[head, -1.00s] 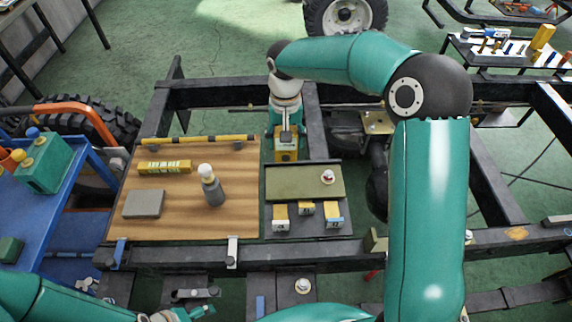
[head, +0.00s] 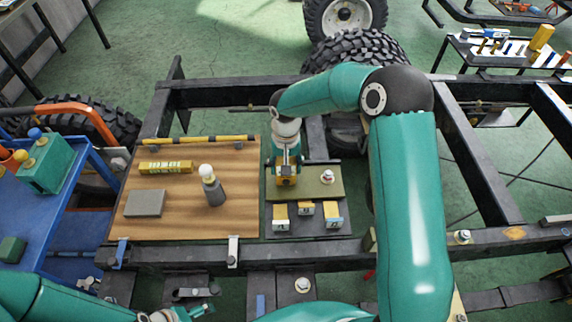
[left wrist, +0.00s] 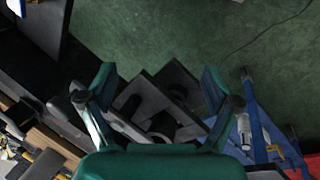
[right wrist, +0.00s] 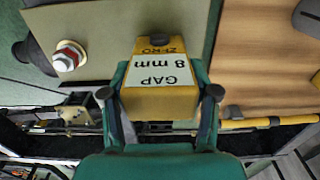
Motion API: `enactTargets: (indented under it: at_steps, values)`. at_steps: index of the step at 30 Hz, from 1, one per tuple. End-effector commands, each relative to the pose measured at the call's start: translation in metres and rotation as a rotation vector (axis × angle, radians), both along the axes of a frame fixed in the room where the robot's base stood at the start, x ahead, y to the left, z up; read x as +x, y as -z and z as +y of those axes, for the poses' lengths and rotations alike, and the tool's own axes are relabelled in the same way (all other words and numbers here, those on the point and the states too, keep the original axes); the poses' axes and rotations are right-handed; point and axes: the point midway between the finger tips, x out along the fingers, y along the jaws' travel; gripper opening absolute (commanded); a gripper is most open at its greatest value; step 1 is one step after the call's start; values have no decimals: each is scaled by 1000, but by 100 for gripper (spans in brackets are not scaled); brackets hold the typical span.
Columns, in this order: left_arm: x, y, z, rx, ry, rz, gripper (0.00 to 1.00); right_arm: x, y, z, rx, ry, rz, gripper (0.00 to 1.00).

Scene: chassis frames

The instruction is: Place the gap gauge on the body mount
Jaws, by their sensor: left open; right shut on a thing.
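The gap gauge is a yellow block with a white "GAP 8 mm" label, seen large in the right wrist view (right wrist: 158,92). My right gripper (head: 286,168) is shut on the gauge, with a finger on each side. In the head view it is over the left part of an olive plate (head: 310,187); I cannot tell whether the gauge touches the plate. A bolt with a red ring (head: 327,176) stands on the plate's right part. Which part is the body mount is not marked. My left gripper (left wrist: 158,95) is open and empty, low at the left.
Several small labelled blocks (head: 305,208) sit along the plate's near side. A wooden board (head: 180,215) on the left carries a grey bottle (head: 212,188), a grey block (head: 145,203) and a yellow labelled bar (head: 165,167). Dark chassis rails (head: 190,258) surround the area.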

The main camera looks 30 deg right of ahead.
Motion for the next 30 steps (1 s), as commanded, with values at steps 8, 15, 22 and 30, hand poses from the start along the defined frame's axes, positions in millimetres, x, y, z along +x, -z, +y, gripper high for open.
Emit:
enactTargets:
  at_steps: [8, 15, 22, 30]
  values:
    - [0, 2, 0, 0, 0, 0, 89, 0, 1, 0, 0, 0, 0, 85]
    - [0, 1, 0, 0, 0, 0, 89, 0, 1, 0, 0, -1, 0, 85]
    - [0, 1, 0, 0, 0, 0, 89, 1, -7, 0, -1, -1, -3, 85]
    - [0, 5, 0, 0, 0, 0, 89, 2, -53, 0, -1, -1, -6, 85]
